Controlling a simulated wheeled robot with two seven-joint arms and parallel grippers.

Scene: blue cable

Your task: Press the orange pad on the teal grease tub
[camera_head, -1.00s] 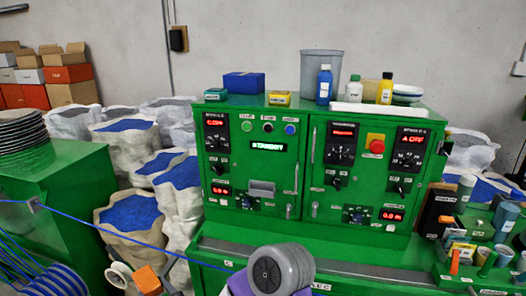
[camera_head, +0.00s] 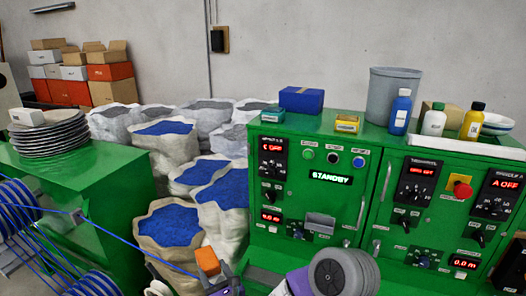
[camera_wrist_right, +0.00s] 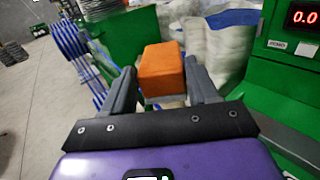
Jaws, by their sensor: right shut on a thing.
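The orange pad (camera_head: 207,261) is a small block at the bottom of the head view, in front of the sacks. My right gripper (camera_head: 217,280) is shut on it. In the right wrist view, the pad (camera_wrist_right: 162,66) sits between the two dark fingers, with a pale strip along its lower edge. The teal grease tub (camera_head: 272,115) is a small, low tub on the left end of the green cabinet's top. The pad is well below and left of the tub in the picture, apart from it. The tub does not show in the wrist view. My left gripper is not in view.
The green control cabinet (camera_head: 338,160) fills the right side. On its top, a blue box (camera_head: 301,99) and a yellow tub (camera_head: 347,123) stand near the teal tub. Open sacks of blue granules (camera_head: 172,226) stand left of it. Blue cable (camera_head: 120,240) runs across the lower left.

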